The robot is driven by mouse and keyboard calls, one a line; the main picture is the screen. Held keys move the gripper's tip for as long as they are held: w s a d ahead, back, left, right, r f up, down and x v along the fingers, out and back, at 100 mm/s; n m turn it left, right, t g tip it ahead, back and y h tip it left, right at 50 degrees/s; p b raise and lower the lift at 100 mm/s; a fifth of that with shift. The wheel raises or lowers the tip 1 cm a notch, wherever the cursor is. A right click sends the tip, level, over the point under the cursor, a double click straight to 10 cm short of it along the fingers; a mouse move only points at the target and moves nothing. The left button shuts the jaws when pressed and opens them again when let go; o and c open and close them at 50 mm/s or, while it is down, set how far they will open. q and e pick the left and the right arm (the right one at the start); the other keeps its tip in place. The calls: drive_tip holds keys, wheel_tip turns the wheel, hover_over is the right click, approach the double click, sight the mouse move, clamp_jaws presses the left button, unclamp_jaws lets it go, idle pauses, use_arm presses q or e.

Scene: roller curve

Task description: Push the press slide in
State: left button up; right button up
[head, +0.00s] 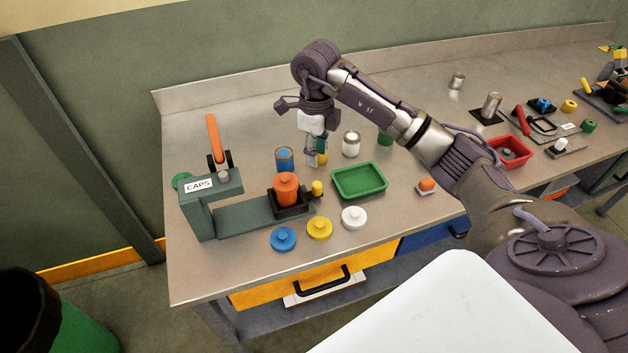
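The green press (196,208), labelled CAPS, stands at the left end of the bench with its orange lever (214,138) raised. Its black slide (290,211) sits on the right part of the press base, out to the right of the press head. An orange capped jar (286,190) stands upright in the slide. A yellow knob (317,187) is at the slide's right side. My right gripper (314,160) points down above and behind the knob, apparently apart from it. Its finger opening is too small to tell. My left gripper is out of view.
Blue (283,239), yellow (320,228) and white (354,217) caps lie in front of the slide. A green tray (359,181) is right of it.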

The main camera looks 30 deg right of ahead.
sight(315, 183)
wheel_tip(315, 183, down, 10)
drive_tip(key=p, duration=0.2)
drive_tip(key=shift+p, duration=0.35)
drive_tip(key=shift+f, duration=0.8)
drive_tip(key=shift+c, duration=0.3)
clamp_jaws()
drive_tip(key=shift+a, duration=0.1)
